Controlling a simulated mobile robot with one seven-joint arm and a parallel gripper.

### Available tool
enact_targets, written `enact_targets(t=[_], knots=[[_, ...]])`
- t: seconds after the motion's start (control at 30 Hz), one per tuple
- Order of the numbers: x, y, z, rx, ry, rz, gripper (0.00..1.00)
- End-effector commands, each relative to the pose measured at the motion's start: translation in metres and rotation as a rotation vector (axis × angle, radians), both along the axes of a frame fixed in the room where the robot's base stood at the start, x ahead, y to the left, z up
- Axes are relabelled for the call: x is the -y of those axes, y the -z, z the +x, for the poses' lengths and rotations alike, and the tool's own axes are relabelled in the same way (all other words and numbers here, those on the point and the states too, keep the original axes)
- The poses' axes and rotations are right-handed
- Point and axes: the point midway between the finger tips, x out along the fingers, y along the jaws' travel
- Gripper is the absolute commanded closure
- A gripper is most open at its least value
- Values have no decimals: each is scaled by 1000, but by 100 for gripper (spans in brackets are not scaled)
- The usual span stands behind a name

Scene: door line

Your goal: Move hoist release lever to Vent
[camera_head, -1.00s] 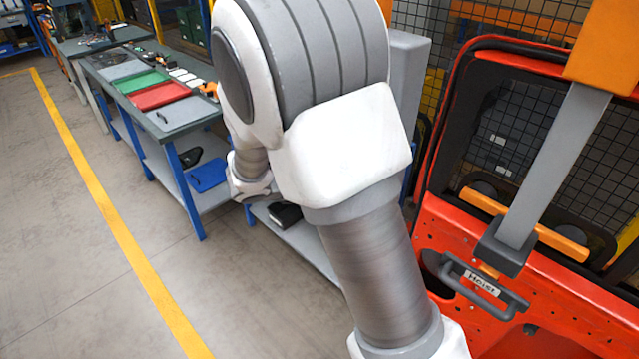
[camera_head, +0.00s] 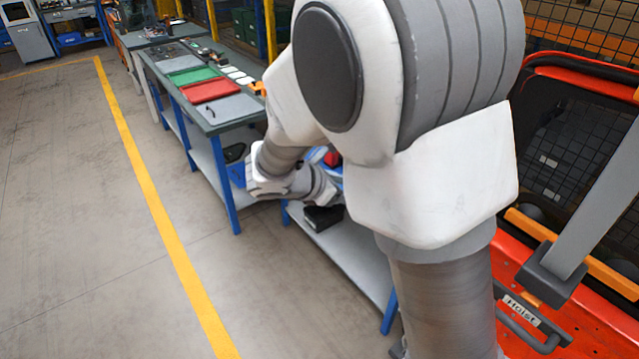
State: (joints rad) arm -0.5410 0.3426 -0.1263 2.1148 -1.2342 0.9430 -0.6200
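A grey handle with a white label reading "Hoist" (camera_head: 521,308) shows at the lower right, below the grey block (camera_head: 551,273) at the foot of a grey bar (camera_head: 597,205). The bar stands in front of an orange-red door (camera_head: 590,318). I cannot make out a Vent marking or a separate release lever. My white and grey arm fills the middle and hides part of the door and bench. The arm's far end reaches left and away, over the bench's lower shelf in the picture. My gripper's fingers cannot be made out.
A workbench (camera_head: 229,112) with green (camera_head: 190,75) and red (camera_head: 211,91) trays stands behind my arm to the left. A yellow line (camera_head: 150,190) runs along the floor. The grey floor to the left is open. Wire mesh stands behind the door.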

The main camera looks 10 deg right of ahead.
Motion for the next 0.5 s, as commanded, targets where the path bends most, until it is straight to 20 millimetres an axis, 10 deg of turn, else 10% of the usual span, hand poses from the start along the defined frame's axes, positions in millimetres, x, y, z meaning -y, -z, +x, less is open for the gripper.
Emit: enact_targets(t=[0.5], knots=[[-71,-63,-51,1,-2,0,38]])
